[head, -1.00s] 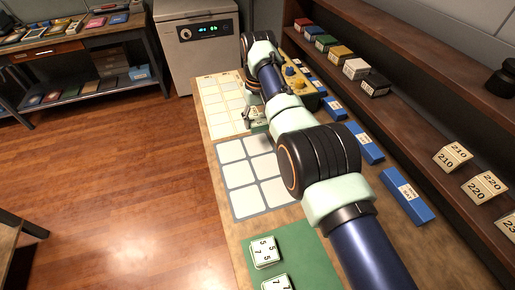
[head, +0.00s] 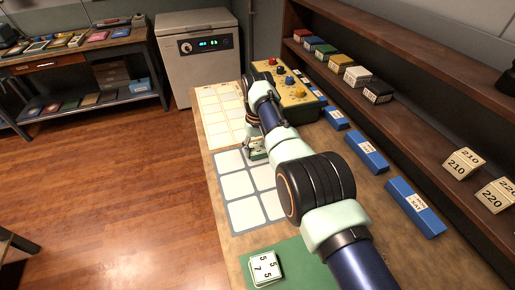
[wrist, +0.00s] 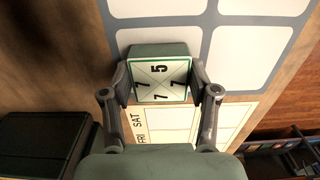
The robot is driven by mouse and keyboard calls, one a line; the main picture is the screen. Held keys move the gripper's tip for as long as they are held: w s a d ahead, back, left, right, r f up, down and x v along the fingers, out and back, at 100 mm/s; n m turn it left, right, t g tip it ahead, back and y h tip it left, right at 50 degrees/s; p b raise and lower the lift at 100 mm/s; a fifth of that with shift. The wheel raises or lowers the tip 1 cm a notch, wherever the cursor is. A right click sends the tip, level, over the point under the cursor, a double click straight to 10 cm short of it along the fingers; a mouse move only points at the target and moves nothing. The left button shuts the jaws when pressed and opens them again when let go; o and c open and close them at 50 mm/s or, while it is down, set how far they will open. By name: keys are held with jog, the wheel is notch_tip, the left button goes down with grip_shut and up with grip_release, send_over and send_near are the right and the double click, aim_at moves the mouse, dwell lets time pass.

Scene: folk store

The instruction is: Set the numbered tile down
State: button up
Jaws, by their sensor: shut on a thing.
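My gripper (wrist: 162,88) is shut on a numbered tile (wrist: 160,80), a cream-faced green block with a crossed face reading 5, 7, 7, 7. In the wrist view the fingers press its left and right sides. In the head view my gripper (head: 256,150) is at the far edge of a grey mat (head: 243,213) with white squares. My arm hides part of the mat there. I cannot tell whether the tile touches the surface. In the wrist view the tile overlaps the mat's edge (wrist: 205,20), near a sheet marked FRI and SAT (wrist: 165,122).
A green mat (head: 300,255) at the near end bears another numbered tile (head: 265,266). A yellow box with knobs (head: 290,92) stands beyond my arm. Blue blocks (head: 367,150) line the right side, below a shelf (head: 420,110). The grey mat's visible squares are bare.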

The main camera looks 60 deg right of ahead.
aim_at(257, 148)
jog(key=o, duration=1.3)
jog(key=shift+f, duration=0.1)
notch_tip(257, 148, up, 12)
jog(key=p, duration=0.5)
